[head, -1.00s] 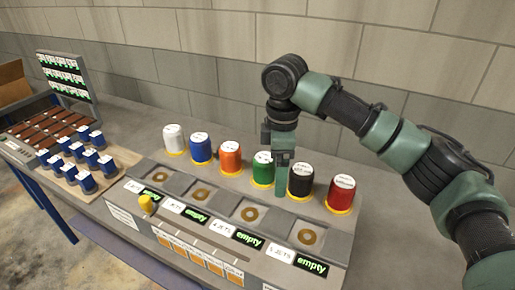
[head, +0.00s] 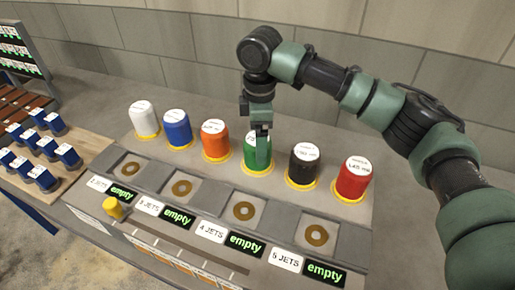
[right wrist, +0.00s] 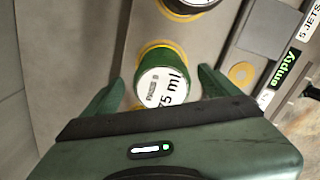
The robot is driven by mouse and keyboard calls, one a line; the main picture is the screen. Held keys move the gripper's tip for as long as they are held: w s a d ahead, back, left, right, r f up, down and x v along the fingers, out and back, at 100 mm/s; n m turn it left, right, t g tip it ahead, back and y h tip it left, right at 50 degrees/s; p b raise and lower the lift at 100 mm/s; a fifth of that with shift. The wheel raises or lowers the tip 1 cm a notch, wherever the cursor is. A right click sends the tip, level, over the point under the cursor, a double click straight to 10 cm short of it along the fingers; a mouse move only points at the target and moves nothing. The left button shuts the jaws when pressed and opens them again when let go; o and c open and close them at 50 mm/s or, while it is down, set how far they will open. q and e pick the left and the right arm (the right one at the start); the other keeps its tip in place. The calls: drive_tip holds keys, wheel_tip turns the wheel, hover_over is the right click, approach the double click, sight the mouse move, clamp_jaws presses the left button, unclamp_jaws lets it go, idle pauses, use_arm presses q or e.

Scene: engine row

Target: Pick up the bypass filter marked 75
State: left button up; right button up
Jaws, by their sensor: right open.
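The green canister (head: 249,158) stands upright in a yellow ring in the row of canisters. In the right wrist view its white label on the green canister (right wrist: 162,82) reads "75 ml". My right gripper (head: 263,158) points down at it and hides part of it in the head view. In the right wrist view my right gripper (right wrist: 160,78) is open, with one finger on each side of the canister. Whether a finger touches it, I cannot tell. My left gripper is not in view.
White (head: 144,120), blue (head: 177,130) and orange (head: 215,143) canisters stand left of it. Black (head: 303,166) and red (head: 353,180) ones stand right. In front are several recessed sockets (head: 243,211) with "empty" displays and a yellow knob (head: 113,208). A wall stands behind.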

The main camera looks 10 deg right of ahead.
drive_tip(key=f, duration=0.3)
drive_tip(key=f+p, duration=0.1)
drive_tip(key=shift+a+f, duration=0.25)
drive_tip(key=shift+a, duration=0.1)
drive_tip(key=shift+r, duration=0.1)
clamp_jaws()
